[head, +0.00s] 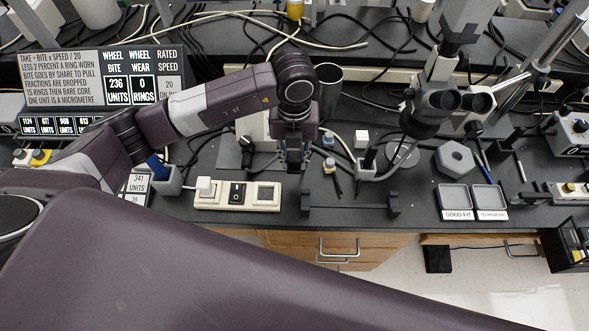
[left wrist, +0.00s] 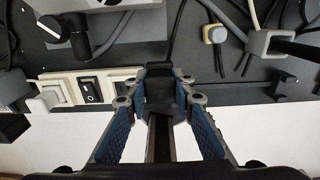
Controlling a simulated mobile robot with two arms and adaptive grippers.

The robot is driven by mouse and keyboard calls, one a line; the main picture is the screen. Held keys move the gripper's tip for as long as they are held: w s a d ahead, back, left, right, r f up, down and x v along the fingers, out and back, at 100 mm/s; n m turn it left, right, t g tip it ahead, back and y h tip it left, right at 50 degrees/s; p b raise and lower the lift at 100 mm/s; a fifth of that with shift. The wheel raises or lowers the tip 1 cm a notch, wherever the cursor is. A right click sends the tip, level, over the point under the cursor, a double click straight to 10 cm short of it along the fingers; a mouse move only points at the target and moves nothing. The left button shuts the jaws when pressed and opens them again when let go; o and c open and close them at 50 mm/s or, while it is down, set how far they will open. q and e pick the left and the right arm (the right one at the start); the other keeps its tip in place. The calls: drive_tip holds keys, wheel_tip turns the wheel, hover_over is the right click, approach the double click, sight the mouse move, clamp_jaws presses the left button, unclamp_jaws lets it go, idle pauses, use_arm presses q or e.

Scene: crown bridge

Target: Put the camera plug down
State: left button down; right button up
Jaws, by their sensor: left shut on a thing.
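My left gripper (head: 293,160) points down over the bench, just behind and right of the white power strip (head: 237,196). In the left wrist view its blue-padded fingers (left wrist: 159,92) are shut on a black plug (left wrist: 160,88), the camera plug, with a black cable running up and away from it. In the head view the gripper mostly hides the plug; I cannot tell whether it touches the bench. The strip also shows in the left wrist view (left wrist: 70,92), left of the fingers, with a white plug (head: 205,187) and a black switch (head: 237,193). My right gripper is not in view.
A dark bar with raised ends (head: 350,205) lies near the bench's front edge. Small bottles (head: 329,165) and a microscope (head: 432,105) stand right of the gripper. Two labelled trays (head: 455,197) are farther right. Loose cables cross the back. Some dark bench between these is bare.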

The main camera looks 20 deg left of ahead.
sight(294, 156)
use_arm(q)
wheel_tip(294, 156, down, 7)
drive_tip(key=shift+r+p, duration=0.1)
drive_tip(key=shift+p, duration=0.35)
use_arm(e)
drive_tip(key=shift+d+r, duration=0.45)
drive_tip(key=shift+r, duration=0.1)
use_arm(q)
drive_tip(key=shift+f+b, duration=0.45)
drive_tip(key=c, duration=1.7)
unclamp_jaws()
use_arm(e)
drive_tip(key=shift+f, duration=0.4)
use_arm(q)
drive_tip(key=shift+o, duration=0.2)
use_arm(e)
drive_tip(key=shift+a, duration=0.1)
use_arm(q)
drive_tip(key=shift+r, duration=0.2)
wheel_tip(294, 156, up, 13)
drive_tip(key=shift+f+b, duration=0.2)
drive_tip(key=shift+b, duration=0.7)
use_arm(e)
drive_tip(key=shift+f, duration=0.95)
